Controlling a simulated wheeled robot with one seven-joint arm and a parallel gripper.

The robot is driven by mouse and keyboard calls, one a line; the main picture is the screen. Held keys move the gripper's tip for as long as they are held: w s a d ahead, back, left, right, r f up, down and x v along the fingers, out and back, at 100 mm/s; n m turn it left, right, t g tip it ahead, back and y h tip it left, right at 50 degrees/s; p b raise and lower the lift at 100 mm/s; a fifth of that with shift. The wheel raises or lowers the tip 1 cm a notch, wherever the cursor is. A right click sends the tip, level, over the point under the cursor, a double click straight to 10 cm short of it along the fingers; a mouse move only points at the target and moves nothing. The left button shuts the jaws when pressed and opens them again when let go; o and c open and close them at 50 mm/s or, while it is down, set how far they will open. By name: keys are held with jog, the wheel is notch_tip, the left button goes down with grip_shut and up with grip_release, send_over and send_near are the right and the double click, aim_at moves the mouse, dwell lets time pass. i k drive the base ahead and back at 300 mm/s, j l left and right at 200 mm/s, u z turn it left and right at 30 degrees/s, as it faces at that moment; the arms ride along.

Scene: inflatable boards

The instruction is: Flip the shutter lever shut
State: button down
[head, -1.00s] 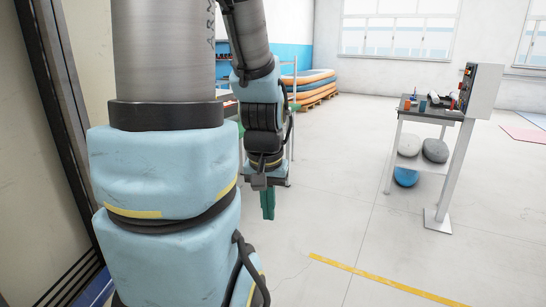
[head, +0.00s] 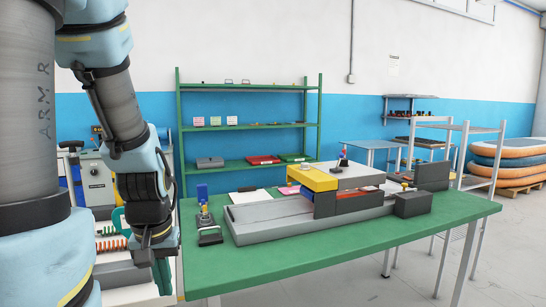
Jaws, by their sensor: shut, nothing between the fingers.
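A bench machine with a long grey bed (head: 265,222) and a yellow and grey head (head: 312,177) stands on the green table (head: 262,265). A small knob with a red part (head: 342,160) stands upright on top of the head. A small upright blue-handled piece (head: 203,207) stands left of the bed. I cannot tell which part is the shutter lever or how it is set. My gripper (head: 162,277) points down beside the table's left edge, apart from the machine. Its green fingers are shut and empty.
A dark clamp-like piece (head: 209,236) lies near the table's left edge. Green shelves (head: 250,125) stand behind the table. Another machine (head: 97,180) and a rack of coiled cords (head: 112,244) are at the left, behind my arm. The table's front right is clear.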

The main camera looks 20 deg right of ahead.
aim_at(341, 155)
jog(key=l+u, duration=0.45)
jog(key=l, duration=0.35)
jog(key=l+u, duration=0.4)
jog(key=l, duration=0.35)
jog(key=k, duration=0.05)
